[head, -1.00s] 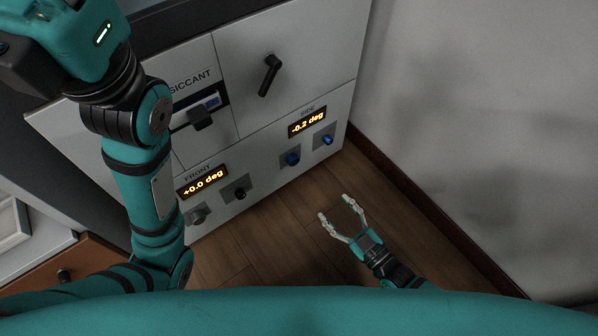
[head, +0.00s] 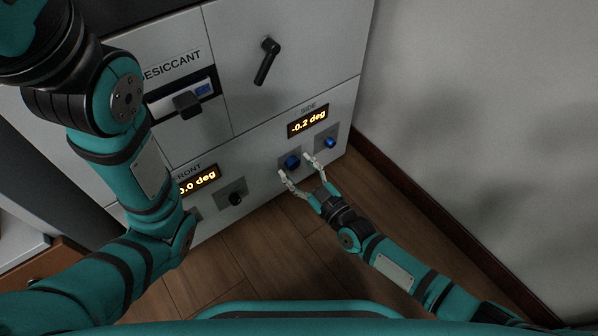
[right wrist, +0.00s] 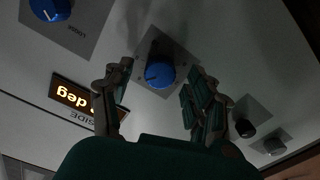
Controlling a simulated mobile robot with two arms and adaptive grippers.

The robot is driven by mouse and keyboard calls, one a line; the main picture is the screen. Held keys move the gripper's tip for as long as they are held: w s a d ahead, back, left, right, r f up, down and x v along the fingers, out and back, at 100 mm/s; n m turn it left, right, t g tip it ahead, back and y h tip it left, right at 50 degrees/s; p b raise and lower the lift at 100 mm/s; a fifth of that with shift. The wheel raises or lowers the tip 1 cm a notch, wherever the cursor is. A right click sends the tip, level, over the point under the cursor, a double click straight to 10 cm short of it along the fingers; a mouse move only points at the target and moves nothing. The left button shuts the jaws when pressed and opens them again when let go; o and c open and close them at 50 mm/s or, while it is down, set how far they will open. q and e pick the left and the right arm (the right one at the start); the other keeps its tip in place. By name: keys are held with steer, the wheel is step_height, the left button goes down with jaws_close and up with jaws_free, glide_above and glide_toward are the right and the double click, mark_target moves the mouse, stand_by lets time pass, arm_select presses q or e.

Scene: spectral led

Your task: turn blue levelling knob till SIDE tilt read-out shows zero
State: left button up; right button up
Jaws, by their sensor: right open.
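The SIDE tilt read-out (head: 308,122) shows -0.2 deg in yellow digits; part of it also shows in the right wrist view (right wrist: 75,98). Two blue knobs sit below it, a left one (head: 292,161) and a right one (head: 330,142). My right gripper (head: 296,166) is open in front of the left blue knob. In the right wrist view this knob (right wrist: 160,73) lies between the spread fingers (right wrist: 155,75), with gaps on both sides. The right blue knob (right wrist: 50,9) is at the upper left there, with small lettering beside it. My left gripper is out of view.
The FRONT read-out (head: 199,181), partly behind my left arm, and a dark knob (head: 235,198) are to the left. A black handle (head: 266,62) and the DESICCANT drawer latch (head: 188,104) are above. The wall (head: 470,110) stands right; wooden floor (head: 250,255) is clear.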

steer(key=shift+c, duration=0.3)
steer(key=c, duration=1.1)
steer(key=shift+m+p, duration=0.55)
steer(key=shift+m, duration=1.35)
steer(key=o, duration=1.2)
steer(key=shift+c, duration=0.2)
steer(key=shift+s, duration=0.1)
steer(key=v, duration=1.2)
